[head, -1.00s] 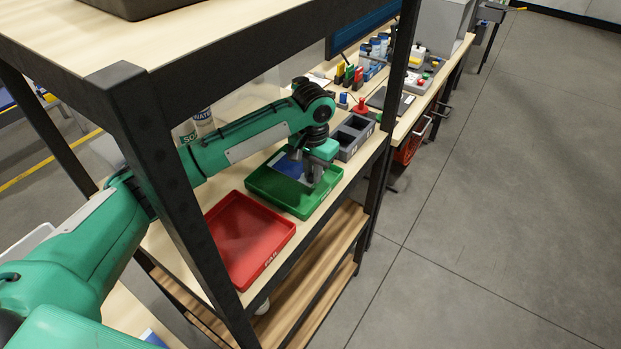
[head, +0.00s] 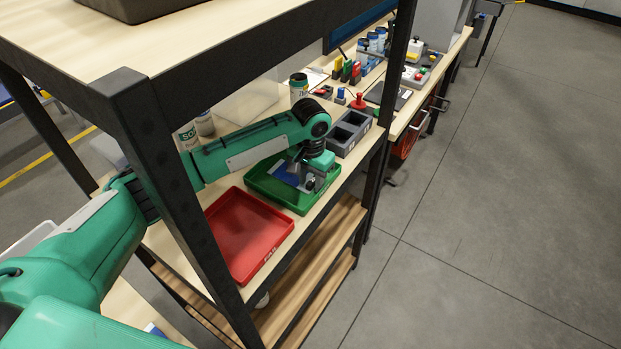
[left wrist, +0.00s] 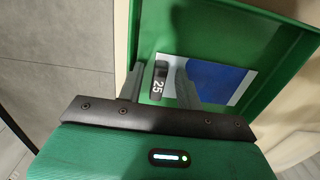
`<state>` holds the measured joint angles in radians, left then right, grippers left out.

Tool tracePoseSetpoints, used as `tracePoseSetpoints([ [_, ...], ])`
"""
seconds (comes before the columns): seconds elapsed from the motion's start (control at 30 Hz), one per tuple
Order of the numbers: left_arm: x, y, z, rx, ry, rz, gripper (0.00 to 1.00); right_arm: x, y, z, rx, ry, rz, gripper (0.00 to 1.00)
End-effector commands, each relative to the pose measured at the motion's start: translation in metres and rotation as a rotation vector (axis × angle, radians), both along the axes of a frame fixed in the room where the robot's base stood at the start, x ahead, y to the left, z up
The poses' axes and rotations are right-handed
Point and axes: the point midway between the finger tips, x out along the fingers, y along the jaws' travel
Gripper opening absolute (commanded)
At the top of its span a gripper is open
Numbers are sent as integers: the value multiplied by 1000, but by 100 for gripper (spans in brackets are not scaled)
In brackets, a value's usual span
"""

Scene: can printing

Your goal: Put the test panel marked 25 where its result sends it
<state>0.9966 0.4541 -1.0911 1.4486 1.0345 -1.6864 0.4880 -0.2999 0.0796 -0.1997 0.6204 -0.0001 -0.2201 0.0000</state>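The test panel (left wrist: 222,78), white with a blue patch and a dark tag reading 25, lies in the green tray (left wrist: 292,62). In the head view the panel (head: 286,177) shows partly behind my gripper, inside the green tray (head: 262,196). My left gripper (left wrist: 158,85) is over the tray with its fingers spread apart. The tag end of the panel shows between the fingers, and the right finger covers part of the panel. My right gripper is not in view.
A red tray (head: 243,228), empty, with white lettering on its front, sits beside the green tray. A grey divided bin (head: 350,132) stands behind. Dark rack posts (head: 160,170) frame the shelf. Bottles, stamps and a red-handled tool (head: 358,101) crowd the bench behind.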

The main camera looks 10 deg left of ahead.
Motion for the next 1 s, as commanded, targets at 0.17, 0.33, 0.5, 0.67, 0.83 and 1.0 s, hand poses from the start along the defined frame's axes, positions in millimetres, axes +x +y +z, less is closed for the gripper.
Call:
tracePoseSetpoints([
  [0.17, 0, 0, 3, 1, -1, 0, 36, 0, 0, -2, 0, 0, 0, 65],
  [0.33, 1, 0, 24, -3, -4, -1, 36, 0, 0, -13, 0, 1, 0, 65],
  [0.5, 1, -1, 61, -3, -5, 0, 36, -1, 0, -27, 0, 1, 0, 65],
  [0.67, 1, -1, 94, -1, -3, -1, 36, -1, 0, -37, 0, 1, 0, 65],
  [0.83, 1, -1, 115, -1, -2, 0, 36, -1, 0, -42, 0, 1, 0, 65],
  [1.0, 0, -1, 123, 0, 0, 0, 36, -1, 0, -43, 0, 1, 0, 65],
])
